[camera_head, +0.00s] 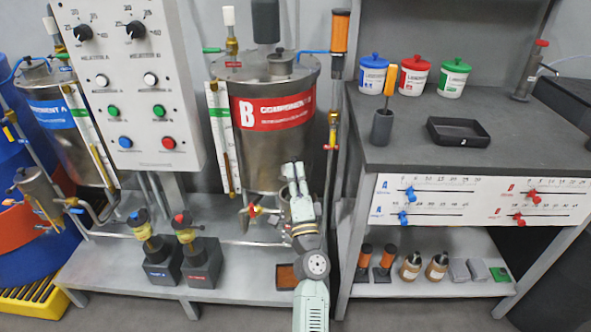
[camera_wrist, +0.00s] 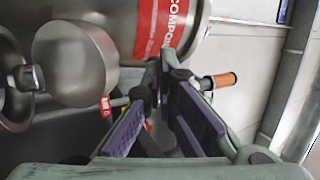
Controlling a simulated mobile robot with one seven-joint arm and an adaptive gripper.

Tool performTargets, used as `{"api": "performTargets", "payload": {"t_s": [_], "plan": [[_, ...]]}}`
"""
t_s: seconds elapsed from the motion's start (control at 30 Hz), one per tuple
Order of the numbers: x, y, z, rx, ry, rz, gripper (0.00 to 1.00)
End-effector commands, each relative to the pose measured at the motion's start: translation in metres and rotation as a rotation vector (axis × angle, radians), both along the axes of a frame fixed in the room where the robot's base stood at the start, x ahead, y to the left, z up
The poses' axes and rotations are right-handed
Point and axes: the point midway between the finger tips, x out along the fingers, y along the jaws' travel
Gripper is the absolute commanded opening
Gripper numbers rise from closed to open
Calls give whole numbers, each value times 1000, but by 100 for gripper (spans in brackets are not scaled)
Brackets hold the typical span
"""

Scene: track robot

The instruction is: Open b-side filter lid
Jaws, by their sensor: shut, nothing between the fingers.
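The steel B tank (camera_head: 272,150) with its red label stands in the middle of the head view. My gripper (camera_head: 294,170) is in front of its lower part, shut and empty, and hides much of what is behind it there. In the wrist view my gripper (camera_wrist: 160,95) shows its purple pads, with nothing held. A round steel cylinder (camera_wrist: 75,62) lies to their left, apart from them, with a small steel knob-like part (camera_wrist: 26,78) beside it; this looks like the B-side filter and its lid fitting.
A red-handled valve (camera_head: 254,209) sits left of my gripper. An orange-topped upright pipe (camera_head: 333,130) stands to the right. The workbench (camera_head: 375,145) is further right. Two black pump blocks (camera_head: 202,262) stand on the lower platform at left.

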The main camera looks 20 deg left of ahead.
Motion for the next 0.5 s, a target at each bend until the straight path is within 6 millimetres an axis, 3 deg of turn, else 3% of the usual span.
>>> {"api": "performTargets", "payload": {"t_s": [0.5], "plan": [[4,1,3,0,-1,0,0]]}}
